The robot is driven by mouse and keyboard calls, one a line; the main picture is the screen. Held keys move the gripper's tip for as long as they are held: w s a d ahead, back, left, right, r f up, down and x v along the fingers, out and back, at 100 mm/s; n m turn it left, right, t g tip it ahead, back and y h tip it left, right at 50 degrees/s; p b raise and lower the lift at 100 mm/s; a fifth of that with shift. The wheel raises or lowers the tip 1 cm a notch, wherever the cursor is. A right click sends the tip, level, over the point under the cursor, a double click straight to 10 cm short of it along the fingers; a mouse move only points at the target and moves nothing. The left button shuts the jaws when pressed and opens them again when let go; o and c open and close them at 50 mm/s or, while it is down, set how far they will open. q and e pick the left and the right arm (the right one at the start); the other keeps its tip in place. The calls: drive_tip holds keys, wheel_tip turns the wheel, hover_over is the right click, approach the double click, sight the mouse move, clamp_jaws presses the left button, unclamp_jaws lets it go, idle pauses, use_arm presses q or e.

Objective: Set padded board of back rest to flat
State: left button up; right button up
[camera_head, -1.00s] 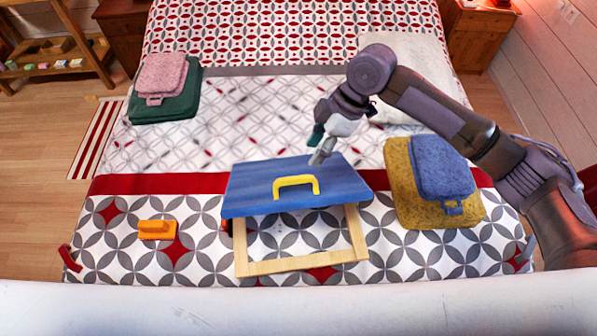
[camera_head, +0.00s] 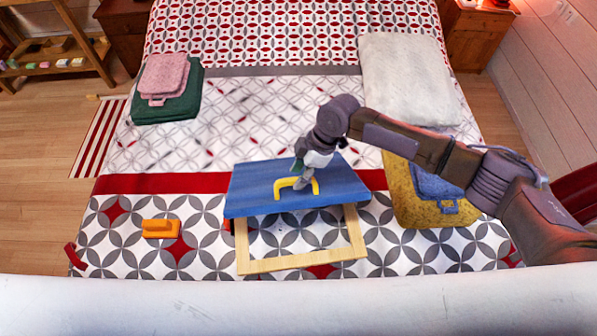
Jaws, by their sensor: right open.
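The back rest lies on the bed. Its blue padded board (camera_head: 250,191) is raised above a light wooden frame (camera_head: 303,262), with the frame's front bars showing in front of it. A yellow handle (camera_head: 281,188) stands on the board. My right gripper (camera_head: 304,185) points down at the handle, its fingertips overlapping the handle's right part in the picture. It is open, and I cannot tell whether it touches the handle. My left gripper is not in view.
An orange block with a grip (camera_head: 160,229) lies left on the bed (camera_head: 200,262). Pink (camera_head: 165,72) and green (camera_head: 180,105) folded towels lie at back left. Blue and yellow towels (camera_head: 408,205) lie at right, partly behind my arm. A white pillow (camera_head: 408,80) is at back right.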

drive_tip(key=shift+a+f, duration=0.15)
drive_tip(key=shift+f, duration=0.25)
drive_tip(key=shift+c, duration=0.3)
clamp_jaws()
